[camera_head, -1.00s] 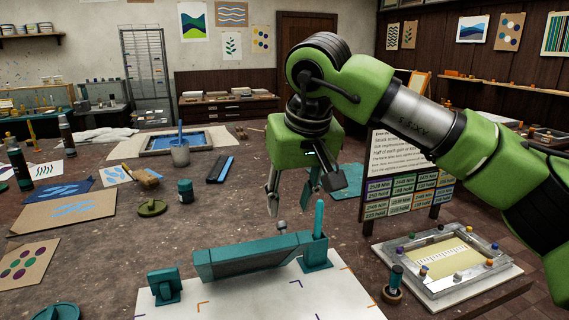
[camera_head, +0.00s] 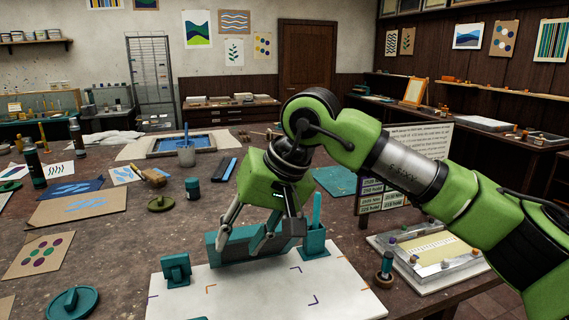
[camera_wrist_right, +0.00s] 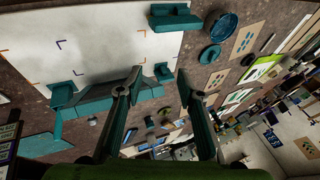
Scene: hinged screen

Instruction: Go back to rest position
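The teal hinged screen (camera_head: 228,250) stands at the back edge of a white board (camera_head: 270,290). A separate teal block (camera_head: 175,268) stands to its left. A teal stand with an upright rod (camera_head: 316,212) is at its right end. My right gripper (camera_head: 249,243) is open, its fingers pointing down in front of the screen and hiding part of it. In the right wrist view the two fingers (camera_wrist_right: 158,90) are wide apart, with the teal screen (camera_wrist_right: 92,103) beside the left finger. I cannot tell whether they touch. My left gripper is not in view.
A framed tray (camera_head: 432,252) and a small knobbed tool (camera_head: 384,268) lie at the right. A sign board (camera_head: 405,160) stands behind my right arm. A blue-filled frame (camera_head: 185,143), a grey cup (camera_head: 186,156) and a teal jar (camera_head: 192,188) are farther back.

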